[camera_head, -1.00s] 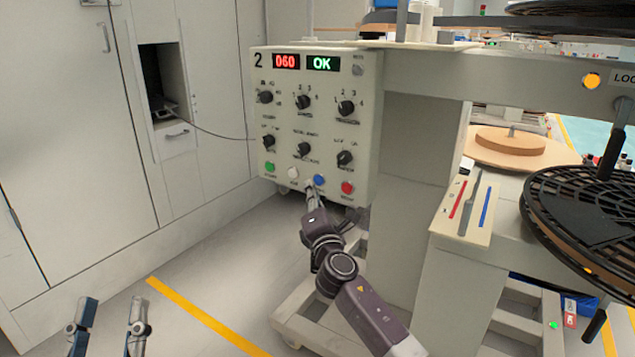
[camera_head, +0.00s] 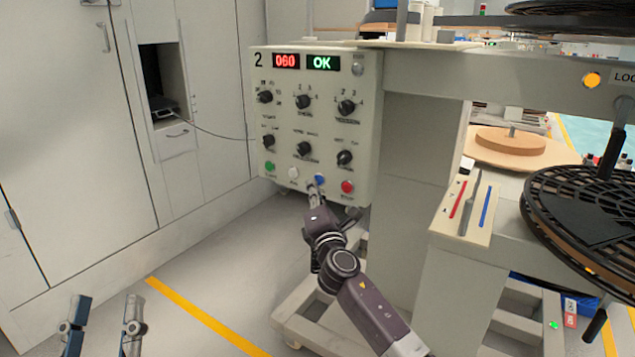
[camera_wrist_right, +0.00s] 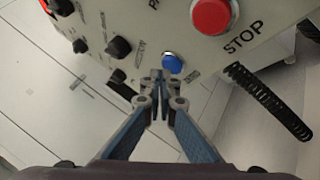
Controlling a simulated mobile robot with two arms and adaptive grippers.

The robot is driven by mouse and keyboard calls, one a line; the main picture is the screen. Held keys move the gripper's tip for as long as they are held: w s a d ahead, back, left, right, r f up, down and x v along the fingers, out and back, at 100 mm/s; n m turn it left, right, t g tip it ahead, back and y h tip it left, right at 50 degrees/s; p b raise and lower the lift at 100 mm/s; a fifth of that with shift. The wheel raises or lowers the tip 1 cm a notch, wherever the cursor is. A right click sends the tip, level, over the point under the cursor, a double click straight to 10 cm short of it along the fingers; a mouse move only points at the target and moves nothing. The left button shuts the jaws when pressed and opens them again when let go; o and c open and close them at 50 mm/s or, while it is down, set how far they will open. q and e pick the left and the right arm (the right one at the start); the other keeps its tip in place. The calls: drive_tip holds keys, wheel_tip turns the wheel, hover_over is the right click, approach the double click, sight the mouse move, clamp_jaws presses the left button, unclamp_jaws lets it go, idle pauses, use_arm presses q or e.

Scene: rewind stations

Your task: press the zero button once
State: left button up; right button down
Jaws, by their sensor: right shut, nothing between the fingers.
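The control panel (camera_head: 330,125) carries a row of buttons along its bottom edge: green (camera_head: 270,166), white (camera_head: 293,173), blue (camera_head: 319,180) and red (camera_head: 347,187). I cannot read which label says zero. The red display (camera_head: 286,61) reads 060 and the green one (camera_head: 323,63) reads OK. My right gripper (camera_head: 312,188) is shut and empty, with its tips just below the blue button. In the right wrist view the tips (camera_wrist_right: 158,77) are close to the blue button (camera_wrist_right: 172,62); contact is not clear. My left gripper (camera_head: 108,302) is open and empty at lower left.
Several black knobs (camera_head: 304,102) stick out of the panel above the buttons. The red STOP button (camera_wrist_right: 211,14) and a black coiled cable (camera_wrist_right: 268,100) are close to the right gripper. A cabinet (camera_head: 70,140) stands at left; floor between is clear.

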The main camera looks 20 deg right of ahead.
use_arm(q)
drive_tip(key=shift+s+r+t, duration=0.4)
drive_tip(key=shift+r, duration=0.25)
use_arm(e)
drive_tip(key=shift+w+d, duration=0.25)
drive_tip(key=shift+d, duration=0.1)
idle(0.7)
use_arm(q)
drive_tip(key=w+f+g, duration=0.1)
drive_tip(key=w+f, duration=0.1)
drive_tip(key=f, duration=0.1)
drive_tip(key=shift+d+g, duration=0.1)
drive_tip(key=shift+g, duration=0.3)
use_arm(e)
drive_tip(key=shift+s+a, duration=0.55)
drive_tip(key=shift+a, duration=0.1)
use_arm(q)
drive_tip(key=shift+r, duration=0.1)
use_arm(e)
drive_tip(key=shift+a, duration=0.1)
